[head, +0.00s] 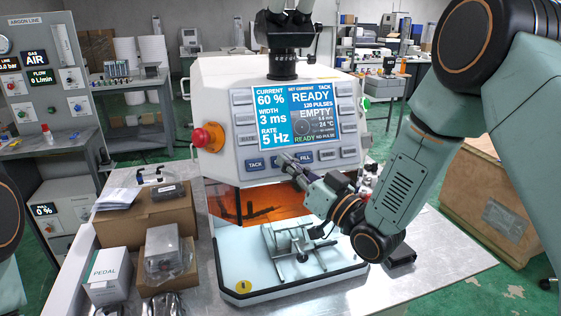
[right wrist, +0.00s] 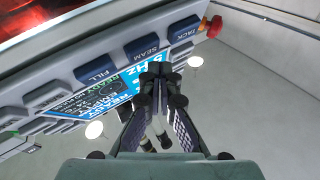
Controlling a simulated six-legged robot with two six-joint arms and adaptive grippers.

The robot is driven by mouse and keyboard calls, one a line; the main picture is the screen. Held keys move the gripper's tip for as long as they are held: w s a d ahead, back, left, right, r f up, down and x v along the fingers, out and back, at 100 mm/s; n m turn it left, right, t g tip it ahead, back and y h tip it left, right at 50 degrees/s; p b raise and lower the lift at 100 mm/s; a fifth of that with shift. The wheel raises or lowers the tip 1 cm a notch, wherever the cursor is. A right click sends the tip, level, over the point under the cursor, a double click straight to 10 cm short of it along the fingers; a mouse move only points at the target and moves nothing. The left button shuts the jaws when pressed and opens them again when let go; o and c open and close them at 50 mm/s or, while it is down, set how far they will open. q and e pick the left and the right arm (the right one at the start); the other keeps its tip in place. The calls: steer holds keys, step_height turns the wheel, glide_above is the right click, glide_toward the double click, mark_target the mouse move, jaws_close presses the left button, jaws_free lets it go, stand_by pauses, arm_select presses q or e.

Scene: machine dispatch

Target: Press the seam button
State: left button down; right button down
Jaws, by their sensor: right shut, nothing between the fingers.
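The seam button (right wrist: 142,48) is a dark blue key marked SEAM, between the tack button (right wrist: 185,30) and the fill button (right wrist: 97,73) in the right wrist view. In the head view my right gripper mostly hides it, while the tack button (head: 255,165) and the fill button (head: 305,157) show on either side. My right gripper (head: 282,159) is shut and empty, its tips at the button row below the screen (head: 270,120). In the right wrist view the closed tips (right wrist: 156,72) lie close to the seam button; I cannot tell whether they touch. My left gripper is out of view.
The white machine (head: 215,90) carries a red knob (head: 208,137) at its left and grey side keys beside the screen. Below, a metal fixture (head: 300,250) stands in its lit bay. Boxes, including the pedal box (head: 108,275), crowd the bench's left side.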

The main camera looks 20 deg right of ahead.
steer(key=shift+d, duration=0.1)
steer(key=shift+w+f, duration=0.2)
steer(key=shift+w, duration=0.2)
steer(key=shift+b, duration=0.3)
steer(key=shift+w+f, duration=0.2)
steer(key=shift+w, duration=0.15)
stand_by(0.6)
steer(key=shift+s+r, duration=0.45)
steer(key=shift+s, duration=0.3)
steer(key=shift+s, duration=0.1)
